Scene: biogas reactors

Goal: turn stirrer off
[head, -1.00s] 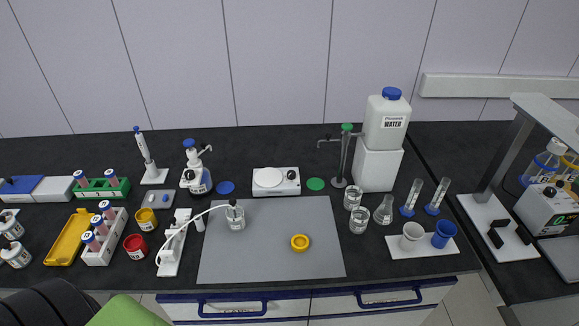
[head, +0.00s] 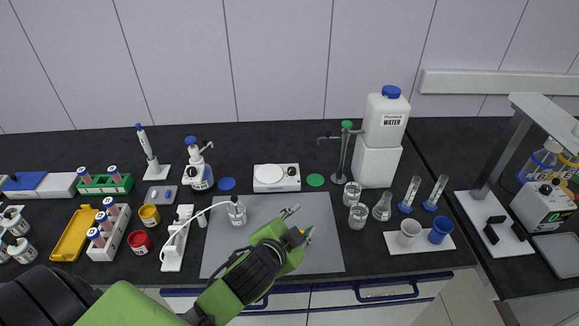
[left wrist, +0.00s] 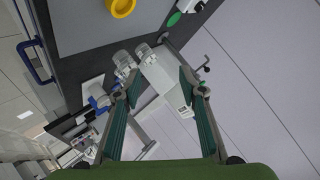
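The stirrer (head: 270,187) is a small white box with a round white plate on top and a dark knob (head: 291,171) at its right side. It stands at the back of the grey mat, and I cannot read its knob setting. My left gripper (head: 300,222) is open and empty over the right part of the mat, in front of the stirrer and apart from it. My right gripper is in neither view.
A labelled glass bottle (head: 237,213) with a white tube stands on the grey mat (head: 225,262). A yellow ring (left wrist: 122,7) lies near my gripper. A metal stand (head: 343,160), beakers (head: 357,215) and the water container (head: 386,125) are right of the stirrer. Blue (head: 227,184) and green (head: 315,180) discs flank it.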

